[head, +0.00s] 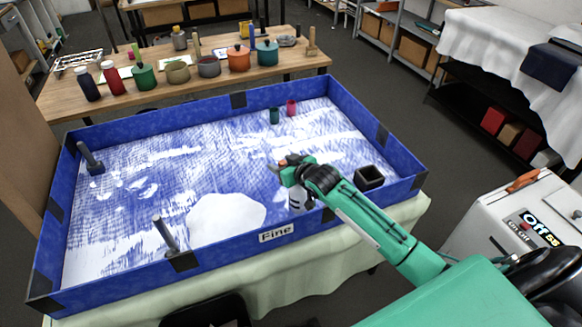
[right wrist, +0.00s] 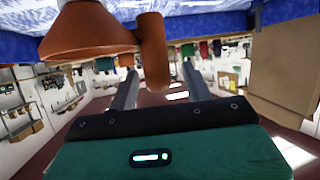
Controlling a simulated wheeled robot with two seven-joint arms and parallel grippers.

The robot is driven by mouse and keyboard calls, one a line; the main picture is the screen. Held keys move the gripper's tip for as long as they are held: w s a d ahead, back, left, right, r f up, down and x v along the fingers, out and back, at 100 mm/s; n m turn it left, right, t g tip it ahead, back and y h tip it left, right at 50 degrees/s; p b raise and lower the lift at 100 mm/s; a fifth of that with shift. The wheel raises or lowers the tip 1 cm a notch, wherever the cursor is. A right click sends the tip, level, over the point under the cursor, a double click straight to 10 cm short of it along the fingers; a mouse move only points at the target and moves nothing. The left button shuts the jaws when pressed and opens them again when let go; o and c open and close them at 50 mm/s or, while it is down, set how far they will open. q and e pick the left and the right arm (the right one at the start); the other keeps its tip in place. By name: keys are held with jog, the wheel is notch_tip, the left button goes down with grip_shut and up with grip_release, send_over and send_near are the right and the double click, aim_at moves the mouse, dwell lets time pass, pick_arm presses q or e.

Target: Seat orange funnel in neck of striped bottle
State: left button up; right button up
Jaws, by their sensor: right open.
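The orange funnel (right wrist: 88,30) is close in the right wrist view, which looks upside down. Its wide mouth faces up in the room and an orange cylindrical grip (right wrist: 152,50) is at its side. My right gripper (right wrist: 158,82) is open, its two fingers apart on either side of that grip. In the head view only a small orange bit (head: 283,162) shows by my right gripper (head: 286,172). A white bottle with dark stripes (head: 296,200) is partly hidden below my right wrist. Whether the spout is in its neck is hidden. My left gripper is not in view.
A blue-walled tray (head: 100,268) holds a blue-white streaked surface, a white patch (head: 226,216), a black square cup (head: 368,178), two small cups (head: 274,116) and two dark posts (head: 91,158). The tray's middle is clear. A wooden table (head: 70,112) with pots stands behind.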

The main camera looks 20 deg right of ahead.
jog(key=b+v, duration=0.3)
jog(key=v, duration=1.1)
jog(key=s+a+f+g+h, duration=0.1)
jog(key=s+a+f+g, duration=0.3)
jog(key=s, duration=0.6)
jog(key=s+a+f+g+h, duration=0.1)
jog(key=s+f+g, duration=0.3)
jog(key=s, duration=0.5)
jog(key=s+a+f+g+h, duration=0.1)
jog(key=s+a+f+g, duration=0.1)
jog(key=s+f, duration=0.6)
notch_tip(320, 180, down, 28)
jog(key=s+g, duration=0.1)
jog(key=s+d+f+g, duration=0.1)
jog(key=s+d+f, duration=0.2)
jog(key=s+f, duration=1.7)
jog(key=shift+d+f, duration=0.15)
jog(key=shift+f, duration=0.2)
